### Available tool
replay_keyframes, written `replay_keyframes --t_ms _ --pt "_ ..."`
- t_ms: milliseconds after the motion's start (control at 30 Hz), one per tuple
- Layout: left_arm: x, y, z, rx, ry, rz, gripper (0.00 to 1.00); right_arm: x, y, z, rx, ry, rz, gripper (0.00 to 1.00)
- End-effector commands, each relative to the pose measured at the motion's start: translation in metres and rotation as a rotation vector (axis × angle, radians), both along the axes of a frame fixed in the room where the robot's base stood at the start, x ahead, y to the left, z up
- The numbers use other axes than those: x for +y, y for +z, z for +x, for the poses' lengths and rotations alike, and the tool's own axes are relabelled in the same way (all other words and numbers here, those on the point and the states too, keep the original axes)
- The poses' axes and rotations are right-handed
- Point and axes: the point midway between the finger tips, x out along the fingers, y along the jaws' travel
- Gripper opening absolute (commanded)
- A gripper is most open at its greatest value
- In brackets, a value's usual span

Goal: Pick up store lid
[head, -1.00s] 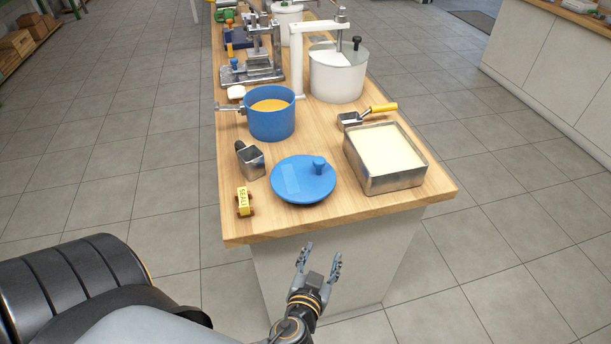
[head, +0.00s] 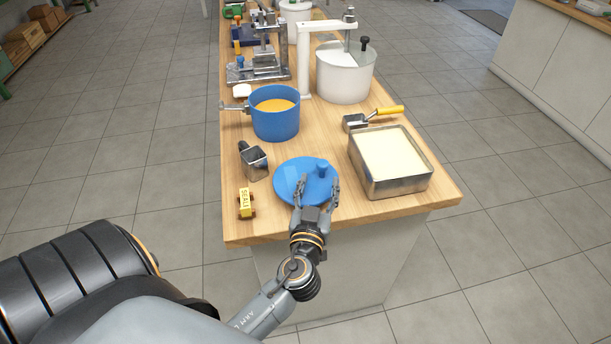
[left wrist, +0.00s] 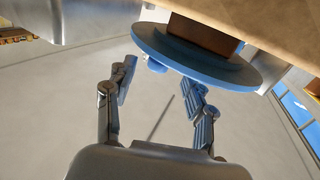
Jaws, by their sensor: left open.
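The blue round lid (head: 284,193) with an upright blue knob (head: 322,168) lies near the front edge of the wooden worktop. It has a lighter patch on its top. My left gripper (head: 316,192) is open, its two fingers over the lid's near part, close to the knob. In the left wrist view, which looks upside down, the lid (left wrist: 185,53) rests on a brown block (left wrist: 205,35). The knob (left wrist: 156,66) shows between and beyond the open fingers of the left gripper (left wrist: 163,92). Contact cannot be told. My right gripper is not in view.
The wooden worktop (head: 235,205) holds a blue pot (head: 277,125) of orange liquid behind the lid. A metal tray (head: 395,182) stands right, with a yellow-handled scoop (head: 370,117) behind it. A metal scoop (head: 255,163) and yellow-labelled block (head: 246,203) stand left.

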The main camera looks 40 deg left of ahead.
Motion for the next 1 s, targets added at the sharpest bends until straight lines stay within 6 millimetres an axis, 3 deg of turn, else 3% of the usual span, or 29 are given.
replay_keyframes --t_ms 133,300,567,833,1000 --pt "0.011 0.010 0.021 -0.002 0.000 0.005 0.54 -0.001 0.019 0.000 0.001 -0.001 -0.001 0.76" --pt "0.020 0.006 0.039 0.000 0.000 0.001 0.54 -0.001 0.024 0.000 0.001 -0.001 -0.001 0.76" --pt "0.021 0.003 0.042 0.000 0.000 0.000 0.54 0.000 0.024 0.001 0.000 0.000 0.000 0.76" --pt "0.021 0.003 0.042 0.000 0.000 0.000 0.03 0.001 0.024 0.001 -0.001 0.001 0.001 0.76" --pt "0.021 0.004 0.042 -0.001 0.000 0.000 0.00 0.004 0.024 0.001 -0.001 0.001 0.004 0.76"
